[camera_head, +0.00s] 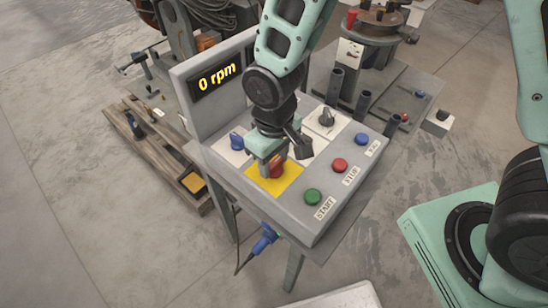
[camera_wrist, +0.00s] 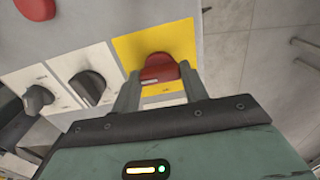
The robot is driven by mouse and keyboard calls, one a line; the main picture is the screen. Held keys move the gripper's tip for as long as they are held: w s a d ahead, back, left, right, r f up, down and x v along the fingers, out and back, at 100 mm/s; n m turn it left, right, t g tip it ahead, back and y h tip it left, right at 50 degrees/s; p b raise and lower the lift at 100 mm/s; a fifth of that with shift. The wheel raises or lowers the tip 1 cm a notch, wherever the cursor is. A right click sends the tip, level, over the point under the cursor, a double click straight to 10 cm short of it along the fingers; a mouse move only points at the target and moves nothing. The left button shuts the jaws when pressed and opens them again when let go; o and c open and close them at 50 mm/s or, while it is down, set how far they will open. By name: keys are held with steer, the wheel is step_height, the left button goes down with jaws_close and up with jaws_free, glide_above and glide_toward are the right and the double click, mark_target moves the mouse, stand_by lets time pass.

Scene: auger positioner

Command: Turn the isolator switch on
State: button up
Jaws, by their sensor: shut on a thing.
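The isolator switch is a red rotary knob (camera_wrist: 159,67) on a yellow plate (camera_wrist: 181,36). In the head view the yellow plate (camera_head: 288,184) lies at the front left of the grey control panel (camera_head: 318,222), and the red knob (camera_head: 277,170) is partly hidden by my gripper. My gripper (camera_wrist: 160,80) comes down onto the knob from above, one finger on each side, and is shut on it.
Beside it sit a blue knob (camera_head: 237,141) and a black knob (camera_head: 326,117) on white plates. Green START (camera_head: 312,196), red STOP (camera_head: 340,166) and blue (camera_head: 361,140) buttons line the right side. A blue plug (camera_head: 264,240) hangs below the panel. Wooden planks (camera_head: 160,150) lie left on the floor.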

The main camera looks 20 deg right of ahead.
mark_target(274, 163)
steer(key=o, duration=1)
step_height(274, 163, up, 17)
steer(key=shift+r+b, duration=0.2)
steer(key=shift+b, duration=0.1)
steer(key=shift+s, duration=0.1)
